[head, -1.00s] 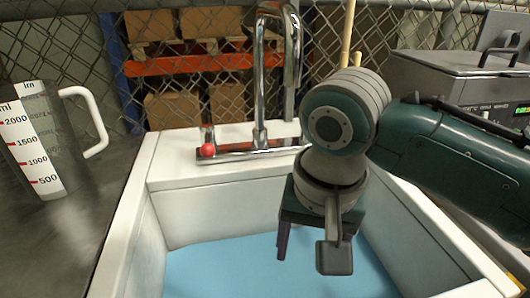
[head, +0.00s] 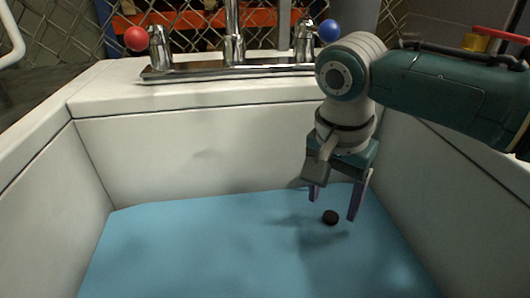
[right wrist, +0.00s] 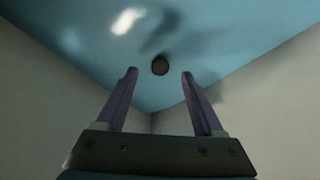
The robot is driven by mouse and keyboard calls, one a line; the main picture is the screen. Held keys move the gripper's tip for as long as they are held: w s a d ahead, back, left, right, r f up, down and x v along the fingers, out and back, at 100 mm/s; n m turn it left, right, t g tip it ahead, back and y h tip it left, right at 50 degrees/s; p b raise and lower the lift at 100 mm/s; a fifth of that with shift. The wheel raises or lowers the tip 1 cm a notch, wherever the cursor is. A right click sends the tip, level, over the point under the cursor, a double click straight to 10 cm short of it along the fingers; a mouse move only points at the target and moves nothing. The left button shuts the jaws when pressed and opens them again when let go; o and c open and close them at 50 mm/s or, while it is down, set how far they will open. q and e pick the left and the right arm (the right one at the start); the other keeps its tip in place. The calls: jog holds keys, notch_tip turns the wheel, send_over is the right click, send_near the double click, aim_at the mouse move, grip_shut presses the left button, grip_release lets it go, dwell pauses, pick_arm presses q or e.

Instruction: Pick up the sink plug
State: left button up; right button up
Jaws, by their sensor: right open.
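The sink plug (head: 330,217) is a small dark round piece on the blue floor of the sink (head: 190,150). It also shows in the right wrist view (right wrist: 160,66), centred just beyond the fingertips. My right gripper (head: 333,208) points down into the sink with its purple fingers apart, one on each side of the plug in the head view. The right wrist view shows the same open fingers (right wrist: 160,74) with nothing between them. I cannot tell the exact height of the fingertips above the plug. My left gripper is not in view.
The white sink walls surround the right gripper, with the right wall close to my right arm. A chrome faucet (head: 235,66) with a red knob (head: 136,39) and a blue knob (head: 328,31) stands on the back rim. The left part of the blue floor is clear.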

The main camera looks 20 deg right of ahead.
aim_at(331, 215)
jog(key=f, duration=0.1)
jog(key=f+b, duration=0.1)
jog(key=d+f+b, duration=0.1)
jog(key=f, duration=0.1)
jog(key=shift+w+f, duration=0.1)
jog(key=shift+w, duration=0.2)
jog(key=shift+a, duration=0.1)
grip_shut()
